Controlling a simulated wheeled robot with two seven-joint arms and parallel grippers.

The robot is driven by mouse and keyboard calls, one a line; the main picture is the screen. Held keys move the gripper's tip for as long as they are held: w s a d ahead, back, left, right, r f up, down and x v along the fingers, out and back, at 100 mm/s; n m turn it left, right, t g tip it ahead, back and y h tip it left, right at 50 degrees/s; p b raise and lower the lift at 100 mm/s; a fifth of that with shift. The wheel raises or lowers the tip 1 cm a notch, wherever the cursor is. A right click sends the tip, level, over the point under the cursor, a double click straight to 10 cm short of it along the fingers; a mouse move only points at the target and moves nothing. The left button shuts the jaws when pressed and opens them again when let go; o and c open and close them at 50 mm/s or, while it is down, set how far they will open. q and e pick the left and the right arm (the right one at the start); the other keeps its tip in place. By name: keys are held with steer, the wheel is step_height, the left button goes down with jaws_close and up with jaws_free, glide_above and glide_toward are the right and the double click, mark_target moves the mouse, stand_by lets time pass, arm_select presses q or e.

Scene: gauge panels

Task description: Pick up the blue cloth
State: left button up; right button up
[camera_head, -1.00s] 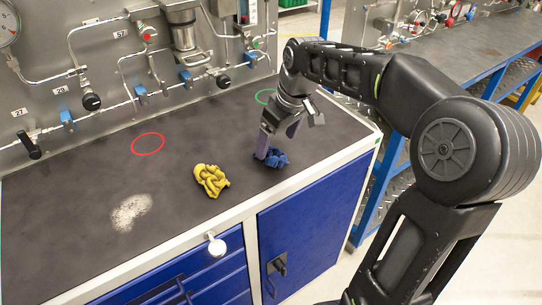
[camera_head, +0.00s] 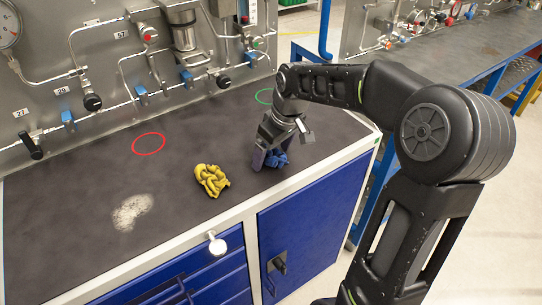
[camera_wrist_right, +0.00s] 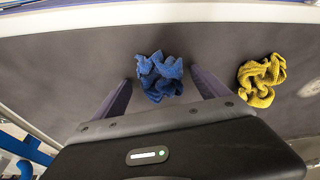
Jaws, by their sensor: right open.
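The blue cloth (camera_head: 276,158) lies crumpled on the dark worktop, partly hidden by my right gripper in the head view. In the right wrist view the blue cloth (camera_wrist_right: 160,77) lies between and just beyond the tips of my right gripper. My right gripper (camera_head: 270,157) is low over the worktop at the cloth. Its two fingers (camera_wrist_right: 163,88) are spread apart on either side of the cloth, and I cannot tell whether they touch it. My left gripper is not in view.
A crumpled yellow cloth (camera_head: 211,180) lies left of the blue one, also seen in the wrist view (camera_wrist_right: 261,80). A pipe panel (camera_head: 110,60) stands behind.

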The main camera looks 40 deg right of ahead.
mark_target(272, 151)
steer(key=shift+c, duration=0.3)
steer(key=c, duration=1.4)
step_height(272, 151, up, 10)
steer(key=shift+r, duration=0.1)
steer(key=o, duration=0.8)
steer(key=shift+c, duration=0.2)
steer(key=c, duration=0.7)
